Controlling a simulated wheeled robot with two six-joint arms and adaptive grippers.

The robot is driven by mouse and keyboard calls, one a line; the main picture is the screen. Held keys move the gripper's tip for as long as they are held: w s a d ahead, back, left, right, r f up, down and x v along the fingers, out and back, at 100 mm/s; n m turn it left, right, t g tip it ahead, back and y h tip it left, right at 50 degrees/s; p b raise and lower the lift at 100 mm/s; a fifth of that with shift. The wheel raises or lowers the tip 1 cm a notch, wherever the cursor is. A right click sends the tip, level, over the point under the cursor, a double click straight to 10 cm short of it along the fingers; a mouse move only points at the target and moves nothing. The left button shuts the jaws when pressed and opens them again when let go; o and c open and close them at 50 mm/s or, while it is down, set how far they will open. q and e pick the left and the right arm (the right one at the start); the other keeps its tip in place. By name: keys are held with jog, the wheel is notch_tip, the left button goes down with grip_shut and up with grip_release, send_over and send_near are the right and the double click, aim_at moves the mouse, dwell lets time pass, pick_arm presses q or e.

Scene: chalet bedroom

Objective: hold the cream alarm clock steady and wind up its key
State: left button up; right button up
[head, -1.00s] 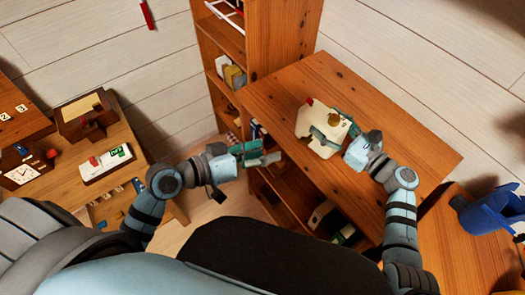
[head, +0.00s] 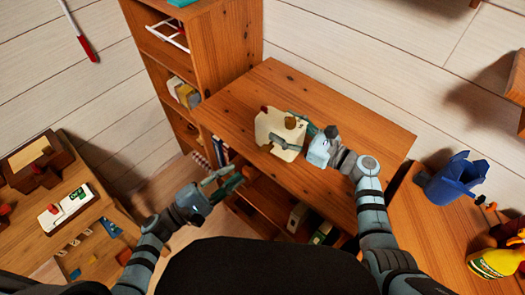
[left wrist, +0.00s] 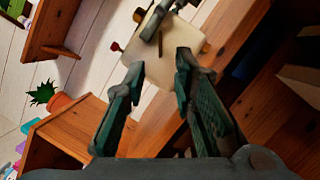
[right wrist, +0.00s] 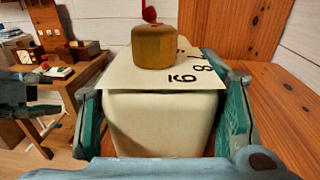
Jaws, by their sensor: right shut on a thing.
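The cream alarm clock (head: 272,133) rests on the wooden desk top, with a brass-coloured knob (right wrist: 153,47) and a red piece on it. Its face with black numerals shows edge-on in the right wrist view. My right gripper (head: 300,133) is shut on the clock body (right wrist: 155,125), a finger on each side. My left gripper (head: 228,178) is open and empty, off the desk's near left edge, pointing toward the clock. In the left wrist view, the clock (left wrist: 185,42) lies beyond its open fingers (left wrist: 160,75). A thin brown piece there may be the key; I cannot tell.
A tall wooden shelf (head: 205,50) adjoins the desk (head: 345,115) at the back left. A blue container (head: 452,182) and a yellow bottle (head: 495,262) stand on the right-hand surface. Right of the clock, the desk top is clear.

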aim_at(267, 148)
pick_arm(q)
jog(key=x, duration=1)
jog(key=shift+w+d, duration=0.25)
jog(key=shift+d, duration=0.05)
jog(key=shift+c, duration=0.2)
grip_shut()
